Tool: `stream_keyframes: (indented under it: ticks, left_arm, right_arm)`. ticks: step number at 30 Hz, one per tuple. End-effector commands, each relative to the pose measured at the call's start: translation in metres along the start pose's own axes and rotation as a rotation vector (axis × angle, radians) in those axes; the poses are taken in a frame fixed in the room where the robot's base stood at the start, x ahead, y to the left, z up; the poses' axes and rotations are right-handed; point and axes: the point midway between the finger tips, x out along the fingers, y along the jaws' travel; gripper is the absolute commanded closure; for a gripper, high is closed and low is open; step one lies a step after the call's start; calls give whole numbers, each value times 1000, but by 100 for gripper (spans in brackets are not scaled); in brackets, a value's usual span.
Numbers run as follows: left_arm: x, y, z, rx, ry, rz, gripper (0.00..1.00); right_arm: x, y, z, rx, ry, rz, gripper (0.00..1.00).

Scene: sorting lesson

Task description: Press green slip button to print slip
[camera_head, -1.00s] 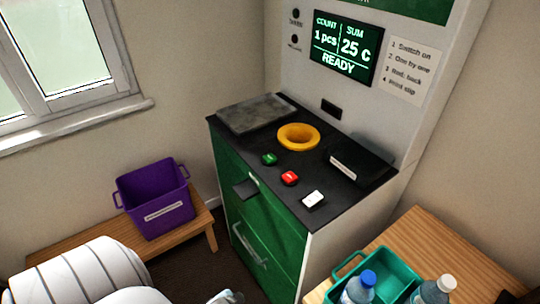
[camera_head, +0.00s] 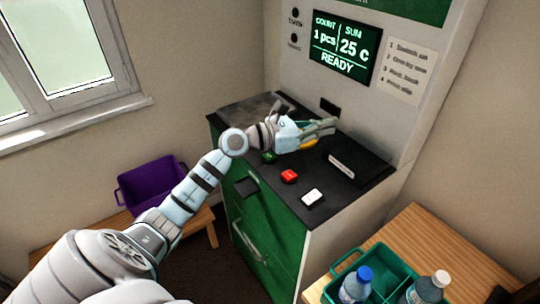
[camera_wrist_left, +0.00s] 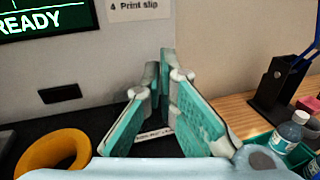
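The screen (camera_head: 342,47) reads COUNT 1 pcs, SUM 25 c, READY. The green button is not seen in the wrist view. My right gripper is not in view.
A red button (camera_head: 289,176) and a white button (camera_head: 313,196) lie nearer the front edge. A dark slot (camera_head: 330,106) is in the upright panel. A teal crate (camera_head: 388,262) with bottles stands on the wooden table at right. A purple bin (camera_head: 145,185) stands at left.

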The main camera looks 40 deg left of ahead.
Motion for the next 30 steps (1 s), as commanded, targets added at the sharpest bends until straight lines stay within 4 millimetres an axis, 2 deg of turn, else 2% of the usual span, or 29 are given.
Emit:
stream_keyframes:
  ticks: [1, 3, 6, 9, 13, 23, 30]
  left_arm:
    - [-5, 27, -15, 198, 182, 1, 100]
    - [-24, 60, -37, 377, 408, 6, 100]
    - [-54, 98, -52, 502, 631, 20, 100]
    - [-76, 119, -57, 554, 765, 31, 100]
    - [-88, 129, -60, 573, 831, 35, 100]
    - [-88, 128, -62, 572, 832, 33, 100]
    - [-87, 127, -81, 571, 831, 32, 100]
  right_arm:
    - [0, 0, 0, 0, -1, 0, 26]
    - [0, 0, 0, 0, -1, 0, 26]
    - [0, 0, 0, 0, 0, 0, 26]
    - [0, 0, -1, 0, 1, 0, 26]
    - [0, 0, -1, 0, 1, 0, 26]
    - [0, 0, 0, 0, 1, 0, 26]
    - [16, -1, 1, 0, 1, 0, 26]
